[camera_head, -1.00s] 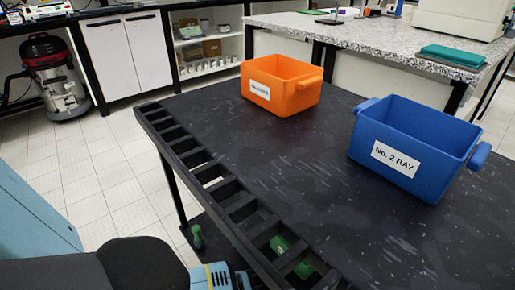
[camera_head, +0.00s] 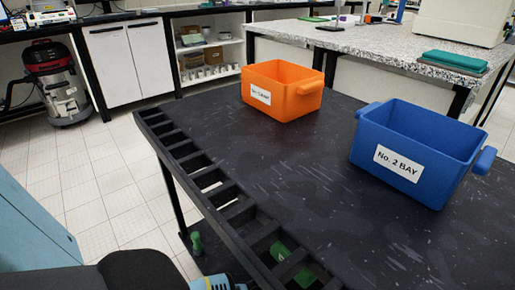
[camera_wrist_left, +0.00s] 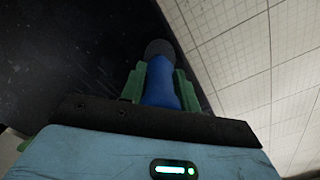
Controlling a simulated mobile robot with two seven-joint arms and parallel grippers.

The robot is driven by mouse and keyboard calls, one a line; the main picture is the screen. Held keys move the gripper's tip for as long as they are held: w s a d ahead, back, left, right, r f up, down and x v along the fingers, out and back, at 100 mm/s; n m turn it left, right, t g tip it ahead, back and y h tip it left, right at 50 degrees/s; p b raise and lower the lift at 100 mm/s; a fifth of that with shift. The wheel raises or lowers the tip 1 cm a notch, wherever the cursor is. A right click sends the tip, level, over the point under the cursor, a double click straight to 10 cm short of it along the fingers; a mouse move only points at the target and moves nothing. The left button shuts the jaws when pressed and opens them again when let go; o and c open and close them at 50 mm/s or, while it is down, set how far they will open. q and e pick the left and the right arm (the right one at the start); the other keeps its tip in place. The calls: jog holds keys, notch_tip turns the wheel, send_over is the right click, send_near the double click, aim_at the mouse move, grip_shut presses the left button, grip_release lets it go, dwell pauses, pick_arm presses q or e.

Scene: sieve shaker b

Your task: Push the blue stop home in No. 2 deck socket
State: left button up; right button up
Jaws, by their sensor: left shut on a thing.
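The blue stop (camera_wrist_left: 161,90) shows in the left wrist view as a blue shaft with a dark round end. My left gripper (camera_wrist_left: 159,80) has its green fingers shut on it, one on each side. In that view a dark surface lies to the left and pale floor tiles to the right. The head view does not show the stop or the fingers clearly. A blue bin (camera_head: 411,182) labelled "No. 2 BAY" stands on the dark table (camera_head: 300,170). I cannot make out a No. 2 deck socket. My right gripper is in neither view.
An orange bin (camera_head: 275,104) with a blurred label stands at the back of the table. A black slotted rail (camera_head: 205,178) runs along the left edge. Green pieces show below it (camera_head: 195,243) and through its slots (camera_head: 283,250). The middle of the table is clear.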

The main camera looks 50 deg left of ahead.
pick_arm(q)
jog(key=shift+f, duration=0.45)
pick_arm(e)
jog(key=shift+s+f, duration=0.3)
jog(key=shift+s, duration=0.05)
pick_arm(q)
jog(key=shift+f+b, duration=0.2)
jog(key=shift+b, duration=0.15)
jog(key=shift+f, duration=0.1)
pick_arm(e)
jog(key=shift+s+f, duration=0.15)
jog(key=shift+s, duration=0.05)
pick_arm(q)
jog(key=shift+f, duration=0.2)
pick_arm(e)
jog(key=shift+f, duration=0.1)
pick_arm(q)
jog(key=o, duration=1.1)
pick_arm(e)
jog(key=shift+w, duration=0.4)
